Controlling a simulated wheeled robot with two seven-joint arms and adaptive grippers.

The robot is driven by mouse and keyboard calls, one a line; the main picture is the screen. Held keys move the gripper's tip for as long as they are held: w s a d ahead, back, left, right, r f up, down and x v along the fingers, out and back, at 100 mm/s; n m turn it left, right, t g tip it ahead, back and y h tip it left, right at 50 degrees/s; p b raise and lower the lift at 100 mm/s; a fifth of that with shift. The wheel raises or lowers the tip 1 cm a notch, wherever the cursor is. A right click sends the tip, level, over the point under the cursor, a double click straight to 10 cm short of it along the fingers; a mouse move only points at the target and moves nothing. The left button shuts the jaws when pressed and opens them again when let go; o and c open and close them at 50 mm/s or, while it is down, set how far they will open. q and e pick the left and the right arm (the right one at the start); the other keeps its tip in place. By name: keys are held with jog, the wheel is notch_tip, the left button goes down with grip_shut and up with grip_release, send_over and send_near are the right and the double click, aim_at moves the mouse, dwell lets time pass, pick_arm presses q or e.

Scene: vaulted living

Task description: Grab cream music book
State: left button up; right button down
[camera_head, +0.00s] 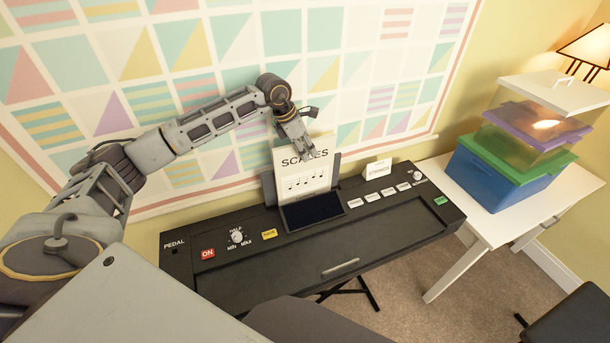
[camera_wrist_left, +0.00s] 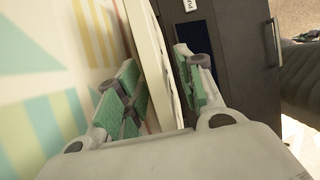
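The cream music book (camera_head: 304,176), headed "SCALES" with notes below, stands upright on the dark music rest (camera_head: 313,210) of the black keyboard. My left gripper (camera_head: 297,146) comes down over the book's top edge and hides part of the heading. In the left wrist view the book (camera_wrist_left: 156,60) runs edge-on between the two green-padded fingers of my left gripper (camera_wrist_left: 160,95). The fingers are apart, one on each side of the book. I cannot tell whether either pad touches it. My right gripper is not in view.
The keyboard (camera_head: 330,262) has knobs and labelled buttons along its top. A small white card (camera_head: 378,168) stands right of the book. A patterned wall panel (camera_head: 200,60) is close behind. At right, a white table (camera_head: 490,225) bears stacked boxes (camera_head: 505,172) and a lamp (camera_head: 590,48).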

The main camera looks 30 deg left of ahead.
pick_arm(q)
grip_shut()
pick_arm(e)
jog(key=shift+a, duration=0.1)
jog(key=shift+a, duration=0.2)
pick_arm(q)
jog(key=shift+r, duration=0.2)
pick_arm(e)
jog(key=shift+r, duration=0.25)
